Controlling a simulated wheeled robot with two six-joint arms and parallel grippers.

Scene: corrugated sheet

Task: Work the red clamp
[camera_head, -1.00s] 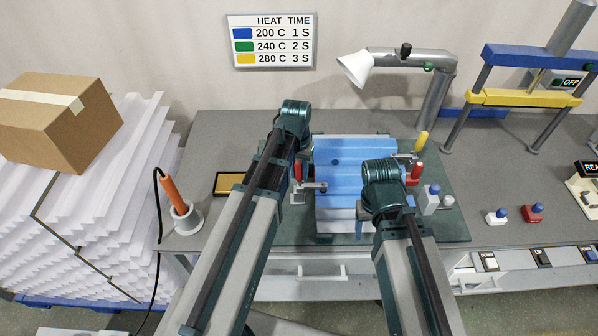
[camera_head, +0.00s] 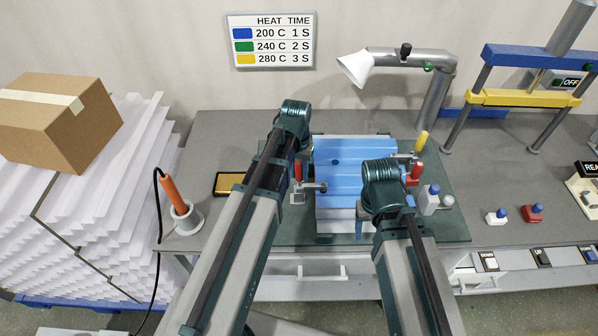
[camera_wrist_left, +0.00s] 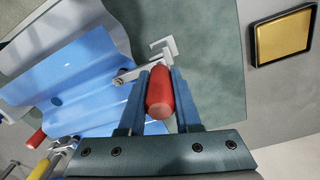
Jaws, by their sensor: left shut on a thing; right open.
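The red clamp handle (camera_head: 298,171) stands upright at the left edge of the blue corrugated sheet (camera_head: 350,150). Its metal arm (camera_head: 314,186) reaches over the sheet's left edge. My left gripper (camera_wrist_left: 159,80) is shut on the red handle (camera_wrist_left: 158,95), one finger on each side; in the head view its fingers are mostly hidden by my arm. Another red-handled clamp (camera_head: 416,173) is at the sheet's right edge. My right gripper (camera_head: 362,222) is open over the sheet's near right part, its fingers partly hidden by its wrist.
An orange-handled tool (camera_head: 172,194) stands in a holder at the left, beside a gold pad (camera_head: 229,183).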

